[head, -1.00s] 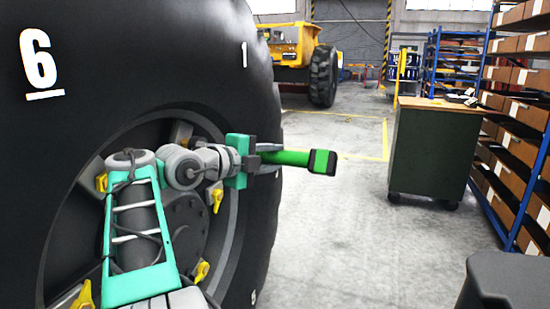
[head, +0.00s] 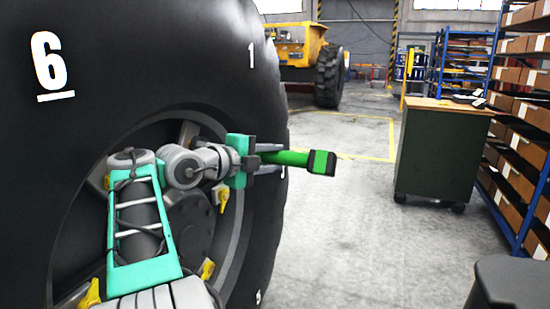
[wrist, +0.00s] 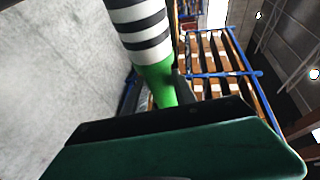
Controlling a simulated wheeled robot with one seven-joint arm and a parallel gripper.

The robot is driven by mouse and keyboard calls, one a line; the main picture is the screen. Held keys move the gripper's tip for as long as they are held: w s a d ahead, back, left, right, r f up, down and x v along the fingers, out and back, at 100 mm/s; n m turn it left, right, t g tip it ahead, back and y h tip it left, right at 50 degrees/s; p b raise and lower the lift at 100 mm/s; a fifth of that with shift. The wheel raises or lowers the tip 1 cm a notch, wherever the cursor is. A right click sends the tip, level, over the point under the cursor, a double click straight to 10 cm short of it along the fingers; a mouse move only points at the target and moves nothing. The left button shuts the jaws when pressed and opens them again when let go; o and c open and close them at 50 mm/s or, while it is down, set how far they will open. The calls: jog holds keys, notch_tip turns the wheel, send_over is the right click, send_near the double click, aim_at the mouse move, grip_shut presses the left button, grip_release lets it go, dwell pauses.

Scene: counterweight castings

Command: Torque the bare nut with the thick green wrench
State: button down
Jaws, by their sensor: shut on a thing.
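My gripper (head: 268,160) is shut on the thick green wrench (head: 297,158) and holds it in the air, roughly level, in front of the big tyre's right side. The wrench has a green shaft and a black-and-green end pointing right. In the wrist view, the wrench (wrist: 157,78) shows a green part and a black-and-white banded part rising from the jaws. The wheel has yellow pieces around its rim, such as one at the lower right (head: 207,269). My arm covers much of the wheel's middle. I cannot tell which nut is bare.
The huge black tyre (head: 110,70), marked 6 and 1, fills the left. A dark green cabinet (head: 438,155) stands right of centre, with a blue shelf rack of boxes (head: 520,130) beyond it. A yellow truck (head: 300,50) is at the back. The floor between is clear.

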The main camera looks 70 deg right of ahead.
aim_at(297, 159)
jog(key=shift+w+d+r, duration=0.1)
jog(key=shift+w+r, duration=0.1)
jog(key=shift+w, duration=0.7)
dwell(1.3)
jog(key=shift+s+f+b, duration=0.15)
jog(key=shift+s+b, duration=0.25)
jog(key=shift+b, duration=0.2)
jog(key=shift+s+a+b, duration=0.2)
jog(key=shift+s+b, duration=0.85)
jog(key=shift+s, duration=0.5)
jog(key=shift+s+a+b, duration=0.15)
jog(key=shift+s+b, duration=0.9)
jog(key=shift+s, duration=0.85)
